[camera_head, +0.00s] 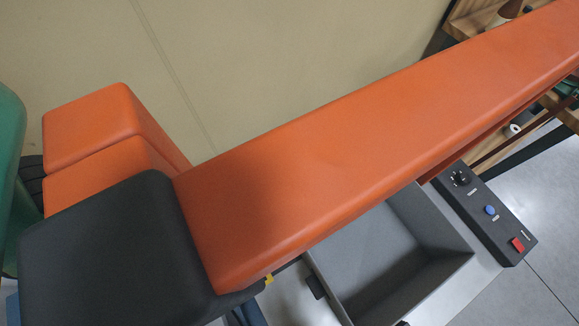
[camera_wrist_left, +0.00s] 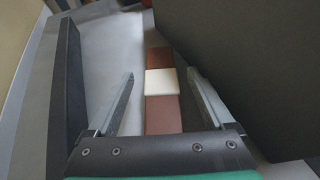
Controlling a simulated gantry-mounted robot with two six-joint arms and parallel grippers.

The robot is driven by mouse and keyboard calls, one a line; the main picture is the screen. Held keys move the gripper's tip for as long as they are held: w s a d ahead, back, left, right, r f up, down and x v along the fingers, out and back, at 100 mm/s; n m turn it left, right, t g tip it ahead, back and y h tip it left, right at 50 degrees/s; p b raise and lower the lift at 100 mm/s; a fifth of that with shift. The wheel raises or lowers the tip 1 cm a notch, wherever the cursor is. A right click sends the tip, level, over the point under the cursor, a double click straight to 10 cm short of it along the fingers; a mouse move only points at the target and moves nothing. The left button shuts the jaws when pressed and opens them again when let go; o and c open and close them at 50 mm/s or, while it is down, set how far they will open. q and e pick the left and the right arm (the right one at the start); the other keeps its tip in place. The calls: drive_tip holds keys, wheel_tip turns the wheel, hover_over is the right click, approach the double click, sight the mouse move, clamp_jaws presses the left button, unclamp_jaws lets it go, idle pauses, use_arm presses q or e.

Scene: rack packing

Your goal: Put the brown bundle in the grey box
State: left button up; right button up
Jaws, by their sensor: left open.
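The brown bundle (camera_wrist_left: 163,113) shows in the left wrist view, a long brown piece with a white band around its middle. My left gripper (camera_wrist_left: 158,78) is open, and its two fingers appear on either side of the bundle. The bundle seems to lie beyond the fingertips, and I see no contact. The grey box (camera_head: 428,215) is in the lower right of the head view, partly hidden behind my orange arm; the visible part of its inside looks empty. The bundle and the left gripper's fingers are hidden in the head view. My right gripper is not in view.
A black control panel (camera_head: 488,212) with a knob, a blue button and a red button stands right of the box. In the left wrist view, a large dark block (camera_wrist_left: 250,60) is close on the right and a dark upright panel (camera_wrist_left: 66,85) is on the left.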

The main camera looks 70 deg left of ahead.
use_arm(q)
drive_tip(key=p+v, duration=0.2)
drive_tip(key=v, duration=0.7)
drive_tip(key=shift+s+a+r+p, duration=0.1)
drive_tip(key=shift+s+r+p, duration=0.1)
drive_tip(key=shift+p, duration=0.15)
drive_tip(key=shift+s+r, duration=0.15)
drive_tip(key=shift+s, duration=0.4)
drive_tip(key=shift+o, duration=0.4)
